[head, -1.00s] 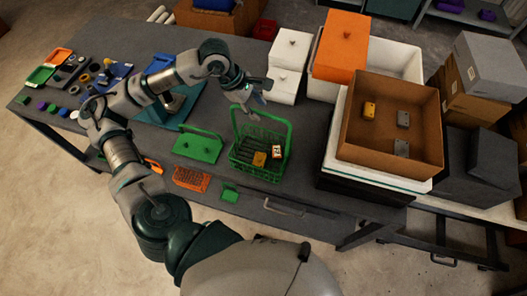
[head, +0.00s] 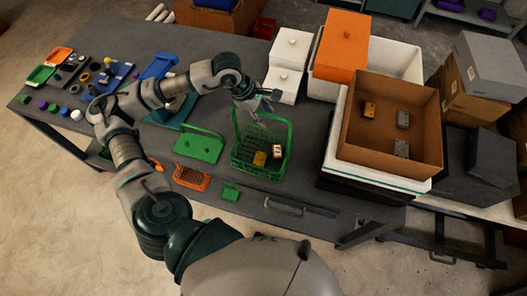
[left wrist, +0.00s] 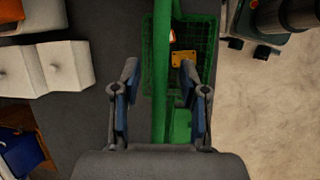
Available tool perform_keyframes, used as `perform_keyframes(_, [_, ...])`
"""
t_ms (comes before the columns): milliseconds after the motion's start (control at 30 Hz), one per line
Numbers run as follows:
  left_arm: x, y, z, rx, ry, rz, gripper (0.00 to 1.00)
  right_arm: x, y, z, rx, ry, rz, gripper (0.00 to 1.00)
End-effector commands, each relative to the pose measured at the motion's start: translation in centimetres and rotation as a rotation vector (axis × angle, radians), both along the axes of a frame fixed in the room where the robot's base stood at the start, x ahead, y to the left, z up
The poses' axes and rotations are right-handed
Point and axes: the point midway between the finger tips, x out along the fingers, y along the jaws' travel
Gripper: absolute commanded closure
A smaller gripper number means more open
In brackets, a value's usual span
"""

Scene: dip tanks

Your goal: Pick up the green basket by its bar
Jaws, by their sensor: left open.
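The green basket (head: 256,172) stands upright on the dark table in the head view, with a yellow piece (head: 260,158) and a small orange-and-white piece (head: 277,150) inside. Its bar (head: 279,119) arches over the top. My left gripper (head: 264,106) is at the bar, fingers apart. In the left wrist view the bar (left wrist: 162,45) runs between the two open fingers (left wrist: 160,72), with a gap visible on each side. The basket's mesh (left wrist: 205,45) shows beyond and to the right. I cannot tell the exact height of the fingers against the bar. My right gripper is out of view.
A green lidlike piece (head: 198,146), an orange basket (head: 190,178) and a small green piece (head: 230,192) lie left of the basket. White boxes (head: 284,83) stand behind it. A brown open box (head: 390,165) stands to the right. Some bare table lies between.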

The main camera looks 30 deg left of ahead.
Motion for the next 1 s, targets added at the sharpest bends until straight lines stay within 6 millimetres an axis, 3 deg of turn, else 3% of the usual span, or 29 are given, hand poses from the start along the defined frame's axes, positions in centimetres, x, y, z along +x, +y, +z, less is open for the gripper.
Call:
perform_keyframes(267, [0.0,0.0,-0.3,0.001,0.001,0.0,0.57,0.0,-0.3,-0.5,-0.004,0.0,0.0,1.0])
perform_keyframes(633, [0.0,-0.3,-0.2,0.003,0.001,-0.001,0.57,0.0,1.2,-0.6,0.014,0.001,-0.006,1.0])
perform_keyframes(667, [0.0,-0.3,-0.2,0.003,0.001,-0.001,0.59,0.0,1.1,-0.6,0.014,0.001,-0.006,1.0])
perform_keyframes(833, [0.0,-0.1,-0.3,0.001,0.001,0.0,1.0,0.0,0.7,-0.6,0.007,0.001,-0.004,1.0])
perform_keyframes(1000, [0.0,0.0,-0.3,0.001,0.001,0.001,1.0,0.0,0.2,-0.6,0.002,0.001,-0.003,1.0])
